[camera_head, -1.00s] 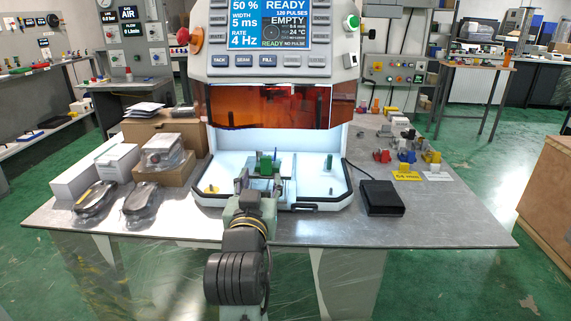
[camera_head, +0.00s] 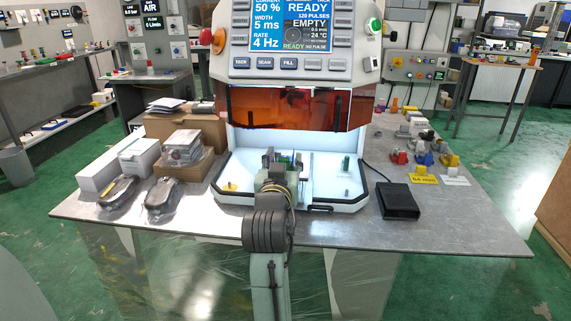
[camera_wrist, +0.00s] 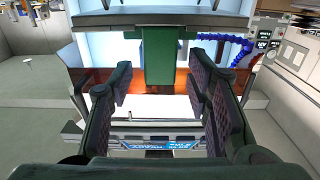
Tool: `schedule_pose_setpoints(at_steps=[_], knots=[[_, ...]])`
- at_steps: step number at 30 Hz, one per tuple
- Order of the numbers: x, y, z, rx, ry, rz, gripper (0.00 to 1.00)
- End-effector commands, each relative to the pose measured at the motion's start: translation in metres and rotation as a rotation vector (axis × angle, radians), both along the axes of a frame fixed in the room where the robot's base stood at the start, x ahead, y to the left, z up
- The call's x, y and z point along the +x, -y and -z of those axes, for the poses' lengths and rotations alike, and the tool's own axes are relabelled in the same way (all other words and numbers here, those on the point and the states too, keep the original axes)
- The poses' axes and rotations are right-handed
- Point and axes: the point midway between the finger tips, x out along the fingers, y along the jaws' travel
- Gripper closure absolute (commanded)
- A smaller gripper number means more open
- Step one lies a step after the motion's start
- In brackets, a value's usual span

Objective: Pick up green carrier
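The green carrier (camera_wrist: 160,62) is an upright green block with a wider bar across its top in the wrist view. It lies just beyond and between the fingertips of my gripper (camera_wrist: 160,84). The two dark padded fingers are apart, with no visible contact on the carrier. In the head view my gripper (camera_head: 282,160) reaches into the lit bay of the machine (camera_head: 290,88). There the green carrier (camera_head: 284,159) is mostly hidden by my gripper and arm.
A second small green piece (camera_head: 346,163) stands at the right in the bay. The bay's white tray (camera_head: 233,198) has a raised rim. A black box (camera_head: 398,201) sits right of it. Boxes (camera_head: 185,130) and wrapped items are at left, coloured parts (camera_head: 424,159) at right.

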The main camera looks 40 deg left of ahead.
Motion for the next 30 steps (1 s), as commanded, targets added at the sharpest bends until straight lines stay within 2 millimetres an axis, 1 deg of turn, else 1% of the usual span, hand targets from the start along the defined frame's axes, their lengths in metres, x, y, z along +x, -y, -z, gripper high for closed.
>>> schedule_pose_setpoints(at_steps=[2,19,30], knots=[[-0.0001,0.0001,0.0,0.0,0.0,0.0,0.61],[-0.0003,0.0001,0.0001,0.0,0.0,0.0,0.99],[-0.0003,0.0002,-0.0005,0.001,0.001,0.0,1.0]])
